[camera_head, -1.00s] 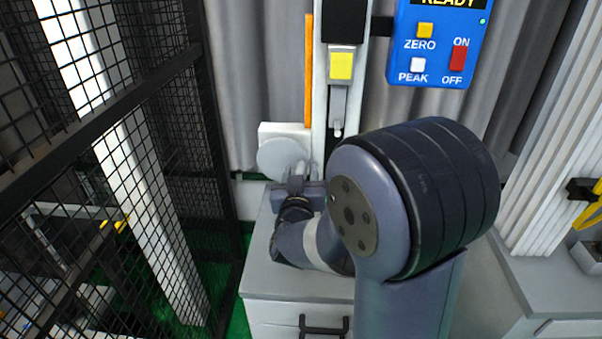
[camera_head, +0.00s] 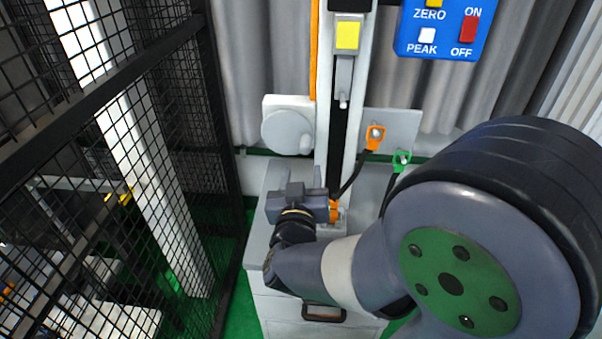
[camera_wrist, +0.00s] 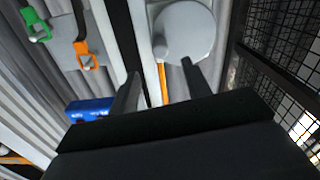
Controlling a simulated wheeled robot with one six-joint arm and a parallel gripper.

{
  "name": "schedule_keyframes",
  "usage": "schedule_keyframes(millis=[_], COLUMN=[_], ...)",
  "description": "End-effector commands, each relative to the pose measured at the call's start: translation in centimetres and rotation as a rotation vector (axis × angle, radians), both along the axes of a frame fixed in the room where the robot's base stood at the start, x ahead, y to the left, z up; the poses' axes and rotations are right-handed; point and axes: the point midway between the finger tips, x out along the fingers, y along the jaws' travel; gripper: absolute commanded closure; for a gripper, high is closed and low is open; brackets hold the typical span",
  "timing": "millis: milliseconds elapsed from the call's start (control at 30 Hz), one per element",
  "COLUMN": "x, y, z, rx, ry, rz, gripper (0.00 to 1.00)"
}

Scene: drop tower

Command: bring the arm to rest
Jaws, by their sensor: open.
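My gripper shows in the wrist view (camera_wrist: 160,84) with its two dark fingers apart and nothing between them. In the head view my gripper (camera_head: 296,188) is in front of the drop tower (camera_head: 345,80), low down near its base, above the grey cabinet (camera_head: 258,225). Its fingertips are small and hard to make out there. My large arm joint fills the lower right of the head view and hides part of the cabinet top.
A black mesh fence (camera_head: 200,130) stands close on the left. A white plate with a round disc (camera_head: 284,130) is left of the tower. Orange (camera_head: 375,137) and green (camera_head: 401,160) clips are on its right. A blue control box (camera_head: 445,30) is at the upper right.

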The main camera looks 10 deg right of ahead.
Motion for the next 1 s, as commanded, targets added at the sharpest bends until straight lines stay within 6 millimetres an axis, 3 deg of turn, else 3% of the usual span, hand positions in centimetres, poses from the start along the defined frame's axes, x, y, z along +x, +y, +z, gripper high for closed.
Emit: schedule_keyframes(millis=[267, 767, 1000], x=[1.6, 10.6, 10.3], y=[-0.6, -3.5, -3.2], z=[0.0, 0.0, -0.7], rx=[0.0, 0.0, 0.115], ry=[0.0, 0.001, -0.037], rz=[-0.004, -0.004, 0.001], gripper=[0.54, 0.54, 0.54])
